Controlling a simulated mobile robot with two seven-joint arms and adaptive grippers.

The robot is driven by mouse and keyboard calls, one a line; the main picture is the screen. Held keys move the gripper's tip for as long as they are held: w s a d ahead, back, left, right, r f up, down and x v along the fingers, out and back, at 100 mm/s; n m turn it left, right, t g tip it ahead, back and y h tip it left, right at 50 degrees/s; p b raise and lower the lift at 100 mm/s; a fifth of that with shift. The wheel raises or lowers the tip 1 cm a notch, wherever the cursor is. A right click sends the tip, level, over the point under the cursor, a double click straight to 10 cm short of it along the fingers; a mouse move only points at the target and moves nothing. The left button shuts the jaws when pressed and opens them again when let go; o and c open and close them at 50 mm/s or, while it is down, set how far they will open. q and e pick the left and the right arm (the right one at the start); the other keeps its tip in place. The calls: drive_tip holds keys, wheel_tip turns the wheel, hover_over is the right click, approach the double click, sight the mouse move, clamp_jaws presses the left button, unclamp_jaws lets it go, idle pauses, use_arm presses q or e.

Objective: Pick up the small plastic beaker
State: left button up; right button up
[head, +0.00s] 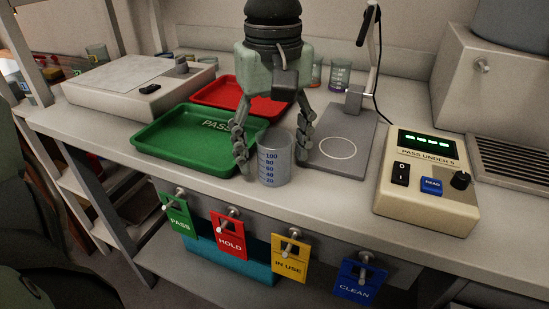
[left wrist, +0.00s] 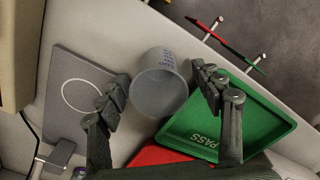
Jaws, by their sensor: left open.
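The small plastic beaker (head: 274,162) is translucent grey with blue graduation marks and stands upright near the front edge of the bench. My left gripper (head: 271,151) is open, with one finger on each side of the beaker in the head view. In the left wrist view the beaker (left wrist: 160,84) lies between the two open fingertips (left wrist: 164,84), its open mouth facing the camera. Small gaps seem to show beside it; contact cannot be told for sure. My right gripper is not in view.
A green PASS tray (head: 163,140) and a red tray (head: 240,94) lie to the left. A grey stand plate (head: 345,164) with a white circle and a beige meter (head: 425,193) stand to the right. Several coloured tags, including IN USE (head: 290,262), hang below the front edge.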

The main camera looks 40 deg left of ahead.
use_arm(q)
drive_tip(key=shift+c, duration=0.3)
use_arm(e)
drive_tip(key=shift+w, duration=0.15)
use_arm(q)
drive_tip(key=shift+c, duration=1.3)
drive_tip(key=c, duration=0.7)
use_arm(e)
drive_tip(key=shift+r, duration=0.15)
use_arm(q)
drive_tip(key=shift+r, duration=0.5)
drive_tip(key=r, duration=0.3)
drive_tip(key=shift+s+a+r, duration=0.15)
drive_tip(key=shift+a+r, duration=0.05)
drive_tip(key=shift+r, duration=0.15)
drive_tip(key=s+a+r, duration=0.6)
drive_tip(key=s+a, duration=0.1)
drive_tip(key=a, duration=0.1)
drive_tip(key=shift+s+r+b, duration=0.15)
drive_tip(key=shift+s+b, duration=0.15)
drive_tip(key=shift+s, duration=0.05)
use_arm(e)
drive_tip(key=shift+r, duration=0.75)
